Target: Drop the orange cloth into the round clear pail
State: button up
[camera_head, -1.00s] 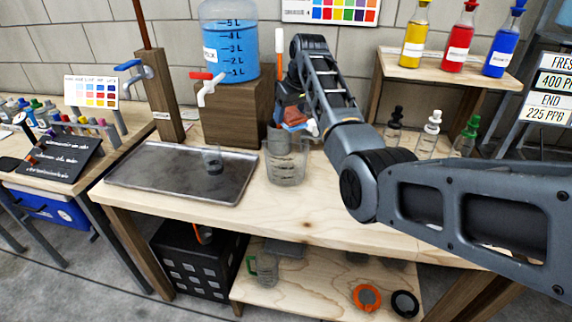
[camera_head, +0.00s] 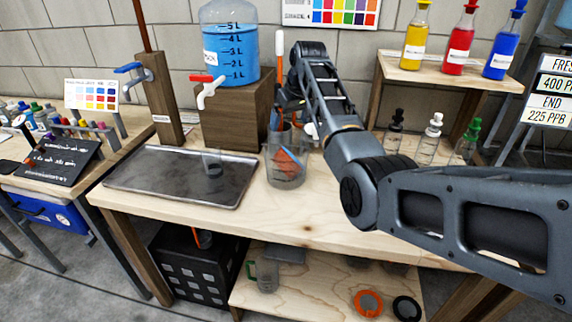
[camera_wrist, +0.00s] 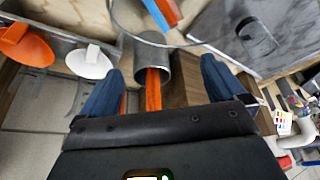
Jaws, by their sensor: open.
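The orange cloth (camera_head: 287,163) is inside the round clear pail (camera_head: 286,180), seen through its wall as a folded orange shape. My gripper (camera_head: 292,112) is above the pail's back rim, apart from the cloth. In the wrist view, the gripper's two blue fingers (camera_wrist: 158,88) are spread with nothing held between them. An orange and blue piece at the top edge there appears to be the cloth (camera_wrist: 163,12), within the thin curved rim of the pail (camera_wrist: 185,45).
A wooden block (camera_head: 235,115) with a blue water jug (camera_head: 230,45) stands behind. Small bottles (camera_head: 429,135) stand to the right. The front bench top is clear.

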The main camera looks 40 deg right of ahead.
jog(key=b+v, duration=0.1)
jog(key=v, duration=0.6)
jog(key=shift+r, duration=0.35)
jog(key=shift+s, duration=0.15)
